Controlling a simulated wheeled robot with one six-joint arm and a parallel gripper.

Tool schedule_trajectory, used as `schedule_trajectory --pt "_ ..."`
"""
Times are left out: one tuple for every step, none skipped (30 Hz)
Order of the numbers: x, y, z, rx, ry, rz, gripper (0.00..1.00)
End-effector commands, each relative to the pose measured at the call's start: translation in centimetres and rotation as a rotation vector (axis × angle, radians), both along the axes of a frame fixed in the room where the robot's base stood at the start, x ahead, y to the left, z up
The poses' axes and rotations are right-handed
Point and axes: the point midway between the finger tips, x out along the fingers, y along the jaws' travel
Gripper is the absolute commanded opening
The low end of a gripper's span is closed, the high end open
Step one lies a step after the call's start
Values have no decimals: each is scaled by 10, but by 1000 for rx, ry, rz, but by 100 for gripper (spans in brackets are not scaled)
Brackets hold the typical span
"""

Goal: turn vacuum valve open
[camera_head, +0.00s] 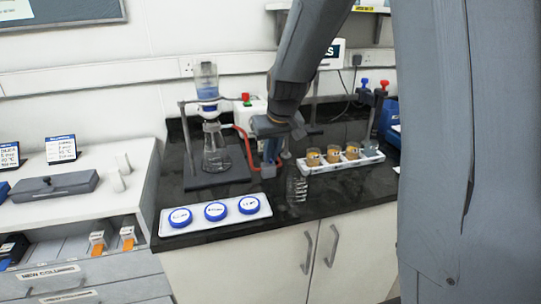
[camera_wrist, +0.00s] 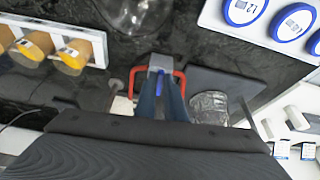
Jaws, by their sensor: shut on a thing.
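The vacuum valve shows in the wrist view as a small grey block (camera_wrist: 161,61) with red hose (camera_wrist: 132,80) on both sides. My gripper (camera_wrist: 160,88) points at it, its two fingers close together on the valve's blue handle, which shows as a thin strip between them. In the head view my gripper (camera_head: 271,160) reaches down to the valve beside the red hose (camera_head: 242,138), and my wrist hides most of the valve. How far the handle is turned cannot be told.
A stand holds a glass flask (camera_head: 216,157) and a column at left. A white rack (camera_head: 345,163) with several amber-filled cups is at right. A white tray (camera_head: 190,222) with blue-lidded dishes lies at the front, near a clear glass (camera_head: 297,190). A white box (camera_head: 252,112) stands behind.

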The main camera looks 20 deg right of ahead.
Motion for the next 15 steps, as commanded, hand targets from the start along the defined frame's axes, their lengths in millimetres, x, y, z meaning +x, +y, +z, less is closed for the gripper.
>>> schedule_trajectory --pt "1 -2 -1 1 -1 22 0" --pt "1 -2 -1 1 -1 39 0" --pt "2 -3 -1 1 -2 64 0" --pt "2 -3 -1 1 -2 84 0" --pt "2 -4 -1 2 -2 103 0" --pt "2 -5 -2 1 -2 132 0" --pt "2 -6 -2 1 -3 153 0" --pt "3 -6 -2 2 -2 177 0" --pt "3 -7 -2 1 -4 208 0" --pt "4 -7 -2 2 -4 232 0" --pt "4 -8 -2 0 -4 256 0" --pt "4 -9 -3 2 -4 290 0" --pt "5 -10 -3 0 -4 317 0" --pt "5 -10 -4 2 -4 345 0" --pt "6 -11 -4 1 -4 383 0"
